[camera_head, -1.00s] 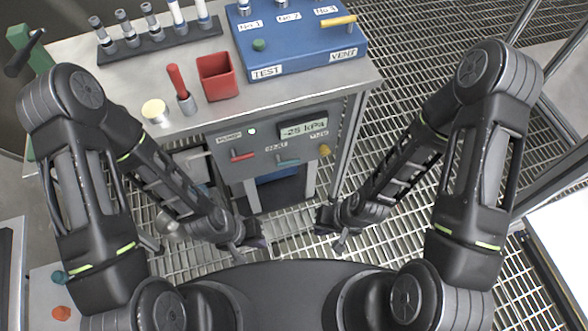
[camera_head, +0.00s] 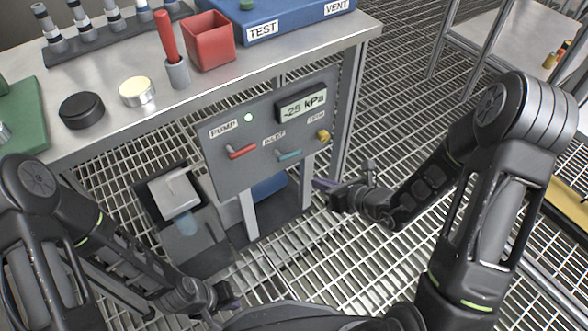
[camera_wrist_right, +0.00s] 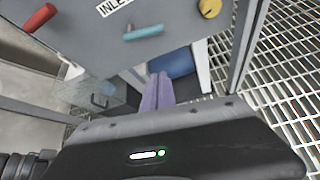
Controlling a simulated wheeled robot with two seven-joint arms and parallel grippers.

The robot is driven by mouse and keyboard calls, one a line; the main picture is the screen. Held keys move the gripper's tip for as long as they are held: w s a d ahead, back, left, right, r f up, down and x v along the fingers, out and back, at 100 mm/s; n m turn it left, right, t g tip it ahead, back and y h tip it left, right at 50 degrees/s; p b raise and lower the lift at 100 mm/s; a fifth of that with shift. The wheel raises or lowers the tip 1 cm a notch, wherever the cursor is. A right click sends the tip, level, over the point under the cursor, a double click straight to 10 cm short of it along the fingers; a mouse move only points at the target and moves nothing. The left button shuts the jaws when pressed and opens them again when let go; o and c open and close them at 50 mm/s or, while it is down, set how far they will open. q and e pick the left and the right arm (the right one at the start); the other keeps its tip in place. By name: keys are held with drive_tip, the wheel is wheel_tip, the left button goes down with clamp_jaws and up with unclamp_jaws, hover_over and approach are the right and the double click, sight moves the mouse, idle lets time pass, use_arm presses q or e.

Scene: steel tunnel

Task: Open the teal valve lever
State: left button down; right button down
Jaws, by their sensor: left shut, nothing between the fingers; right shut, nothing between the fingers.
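The teal valve lever (camera_head: 289,155) lies about level on the front of the grey panel (camera_head: 222,172), below a label that reads INLET. It also shows in the right wrist view (camera_wrist_right: 143,32), near the top. My right gripper (camera_head: 318,184) is shut and empty, below and to the right of the lever in the head view, apart from it. Its purple fingers (camera_wrist_right: 157,92) point toward the panel's lower edge in the wrist view. My left gripper (camera_head: 230,292) is shut and empty, low in front of the bench, far from the lever.
A red lever (camera_head: 241,152) under PUMP and a yellow knob (camera_head: 323,135) flank the teal lever. The display (camera_head: 302,106) reads -25 kPa beside a lit green lamp (camera_head: 248,117). The bench top (camera_head: 345,35) overhangs the panel; open grating lies to the right.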

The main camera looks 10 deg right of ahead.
drive_tip(key=shift+w+r, duration=0.15)
drive_tip(key=b+x, duration=0.4)
drive_tip(key=x, duration=0.6)
drive_tip(key=r, duration=0.2)
drive_tip(key=w+r, duration=0.1)
drive_tip(key=r, duration=0.1)
drive_tip(key=shift+d, duration=0.2)
